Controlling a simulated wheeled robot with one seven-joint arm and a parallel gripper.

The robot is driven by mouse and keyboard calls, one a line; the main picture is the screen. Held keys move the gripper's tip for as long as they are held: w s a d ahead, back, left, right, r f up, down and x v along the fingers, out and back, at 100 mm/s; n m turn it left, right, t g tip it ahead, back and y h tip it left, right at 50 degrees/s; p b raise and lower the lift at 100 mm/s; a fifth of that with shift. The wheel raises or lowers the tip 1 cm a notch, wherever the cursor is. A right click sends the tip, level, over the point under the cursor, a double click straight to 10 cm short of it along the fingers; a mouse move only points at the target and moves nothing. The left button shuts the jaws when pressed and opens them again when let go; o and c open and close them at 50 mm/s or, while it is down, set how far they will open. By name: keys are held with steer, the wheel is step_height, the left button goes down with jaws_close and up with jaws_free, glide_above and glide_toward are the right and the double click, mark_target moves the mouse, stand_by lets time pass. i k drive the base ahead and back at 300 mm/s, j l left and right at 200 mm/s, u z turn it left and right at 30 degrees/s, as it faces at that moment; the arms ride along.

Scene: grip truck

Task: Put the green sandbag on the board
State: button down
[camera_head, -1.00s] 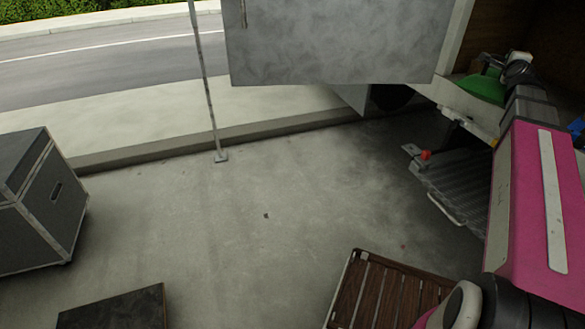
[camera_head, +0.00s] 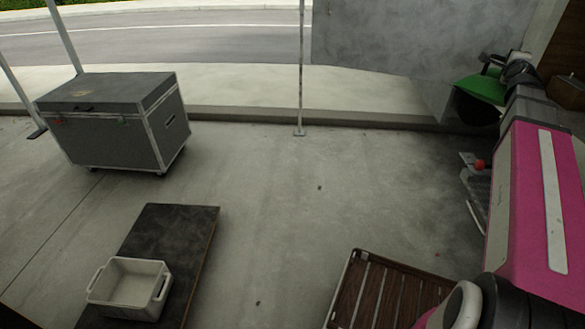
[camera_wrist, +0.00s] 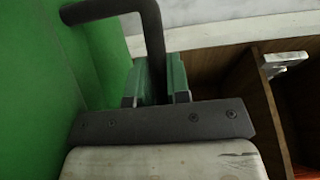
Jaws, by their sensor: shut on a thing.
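The green sandbag (camera_head: 482,88) hangs from my gripper at the right of the head view, raised well above the ground. In the wrist view, the sandbag (camera_wrist: 40,100) fills the left side, with its dark handle along the top. My gripper (camera_wrist: 160,82) is shut on the handle, its green-lined fingers close together. The gripper also shows small in the head view (camera_head: 497,62). A dark flat board (camera_head: 180,230) lies low at the lower left, apart from the sandbag. A white bin covers part of it.
The white bin (camera_head: 150,290) stands on the board's near part, leaving the far part bare. A grey wheeled case (camera_head: 110,135) stands behind it at the left. A thin post (camera_head: 301,80) rises at the middle. Concrete floor between board and post is clear.

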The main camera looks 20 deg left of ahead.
mark_target(169, 232)
steer(key=i+j+u, duration=0.1)
steer(key=j+u, duration=0.25)
steer(key=j, duration=0.15)
steer(key=i+j+u, duration=0.3)
steer(key=j, duration=0.15)
steer(key=i+j+u, duration=0.1)
steer(key=j+u, duration=0.25)
steer(key=i+j+u, duration=0.3)
steer(key=j, duration=0.15)
steer(key=i+l+u, duration=0.15)
steer(key=l+u, duration=0.2)
steer(key=u, duration=0.15)
steer(key=i+l+u, duration=0.1)
steer(key=l+u, duration=0.35)
steer(key=j+u, duration=0.1)
steer(key=u, duration=0.25)
steer(key=j+u, duration=0.15)
steer(key=u, duration=0.2)
steer(key=k+j+u, duration=0.1)
steer(key=u, duration=0.2)
